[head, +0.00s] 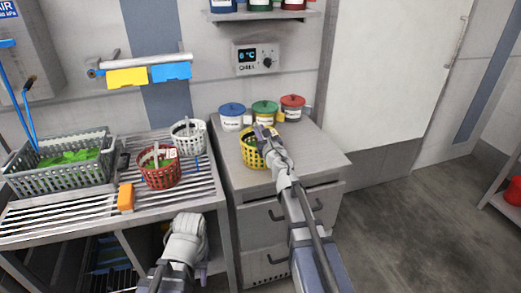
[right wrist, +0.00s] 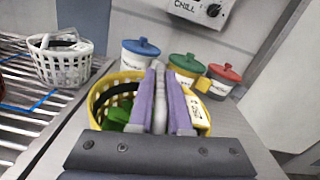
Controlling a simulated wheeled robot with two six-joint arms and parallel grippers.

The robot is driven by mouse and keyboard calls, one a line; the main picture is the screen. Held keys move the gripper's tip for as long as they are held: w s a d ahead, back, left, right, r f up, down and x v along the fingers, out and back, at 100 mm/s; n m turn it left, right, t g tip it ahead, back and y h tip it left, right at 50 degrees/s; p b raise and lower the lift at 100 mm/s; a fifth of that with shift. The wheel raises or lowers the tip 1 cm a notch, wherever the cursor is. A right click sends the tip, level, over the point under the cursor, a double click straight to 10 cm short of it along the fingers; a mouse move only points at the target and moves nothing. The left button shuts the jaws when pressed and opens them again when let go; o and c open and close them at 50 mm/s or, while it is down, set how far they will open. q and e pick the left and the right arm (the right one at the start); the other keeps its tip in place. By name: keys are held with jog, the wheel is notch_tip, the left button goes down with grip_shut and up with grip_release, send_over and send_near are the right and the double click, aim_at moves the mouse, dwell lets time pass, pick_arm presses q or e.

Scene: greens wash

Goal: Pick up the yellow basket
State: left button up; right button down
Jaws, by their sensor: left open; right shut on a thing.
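The yellow basket (head: 249,154) stands on the grey cabinet top, near its left side. It also fills the middle of the right wrist view (right wrist: 98,98), with something green and dark inside and a pale label on its right. My right gripper (head: 265,133) is over the basket, its purple-grey fingers closed together on it. The fingers hide the exact part that they hold. I cannot tell any gap between the basket and the cabinet top. My left gripper (head: 182,272) is low in front of the slatted rack, apart from the basket, open and partly cut off from clear view.
Blue (head: 232,117), green (head: 264,113) and red (head: 292,109) lidded pots stand behind the basket. White (head: 189,137) and red (head: 159,170) baskets, an orange block (head: 126,197) and a grey crate (head: 60,178) are on the rack. The cabinet top's right front is clear.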

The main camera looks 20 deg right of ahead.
jog(key=shift+r, duration=0.1)
dwell(0.8)
notch_tip(320, 180, up, 10)
jog(key=p, duration=1)
dwell(0.7)
notch_tip(320, 180, up, 3)
jog(key=p, duration=0.3)
jog(key=shift+f, duration=0.2)
jog(key=shift+a, duration=0.15)
